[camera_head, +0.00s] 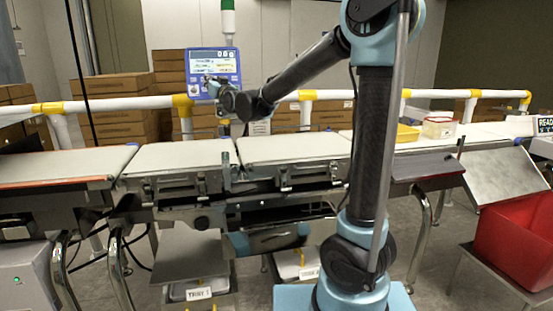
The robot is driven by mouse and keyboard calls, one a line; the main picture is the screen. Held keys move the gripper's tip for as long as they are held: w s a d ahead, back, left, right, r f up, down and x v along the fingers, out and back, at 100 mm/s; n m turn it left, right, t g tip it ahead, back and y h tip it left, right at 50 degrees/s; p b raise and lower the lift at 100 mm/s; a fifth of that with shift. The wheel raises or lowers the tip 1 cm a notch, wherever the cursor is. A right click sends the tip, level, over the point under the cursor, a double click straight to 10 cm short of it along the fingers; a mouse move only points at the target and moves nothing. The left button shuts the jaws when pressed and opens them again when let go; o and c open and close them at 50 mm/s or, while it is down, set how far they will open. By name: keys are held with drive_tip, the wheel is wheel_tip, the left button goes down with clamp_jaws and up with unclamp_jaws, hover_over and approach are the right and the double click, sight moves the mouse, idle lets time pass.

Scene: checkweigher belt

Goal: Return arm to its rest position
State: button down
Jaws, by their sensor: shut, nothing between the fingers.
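My arm rises from its blue base at the lower middle right, bends at the top of the picture and reaches down to the left. My gripper (210,80) is at the end, small in the picture, in front of the blue-framed display (214,62) of the checkweigher. It is shut and empty. I cannot tell whether it touches the display. The wrist hangs above and behind the belt sections, clear of the belt surface (180,156). My upright link hides part of the belt line.
A yellow tray (407,134) and a clear container (439,127) stand on the right part of the line. A red bin (516,240) is at the far right. A white and yellow rail (110,104) runs behind the belts. Cardboard boxes (110,85) are stacked behind it.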

drive_tip(key=s+d+f+m+g+h, duration=0.1)
drive_tip(key=s+d+f+g+h, duration=0.2)
drive_tip(key=d+f, duration=0.5)
drive_tip(key=s+d+f+m+g+h, duration=0.1)
drive_tip(key=s+d+f+h, duration=0.3)
drive_tip(key=d, duration=0.7)
drive_tip(key=s+d+f+m+g+h, duration=0.15)
drive_tip(key=s+d+f, duration=0.25)
drive_tip(key=d+f, duration=0.45)
drive_tip(key=s+d+f+g+h, duration=0.1)
drive_tip(key=s+d+f+g, duration=0.1)
drive_tip(key=s+d+f, duration=0.4)
drive_tip(key=s+d+f+m+g+h, duration=0.1)
drive_tip(key=s+d+f+g, duration=0.2)
drive_tip(key=s, duration=1)
drive_tip(key=s+d+f+m+g+h, duration=0.1)
drive_tip(key=s+d+f+g+h, duration=0.1)
drive_tip(key=s+d+f, duration=0.7)
drive_tip(key=shift+s+d+f+g, duration=0.25)
drive_tip(key=shift+s+f+g, duration=0.3)
drive_tip(key=shift+s+g, duration=0.25)
drive_tip(key=shift+w+f+m, duration=0.2)
drive_tip(key=shift+w+m, duration=0.05)
drive_tip(key=shift+w, duration=0.2)
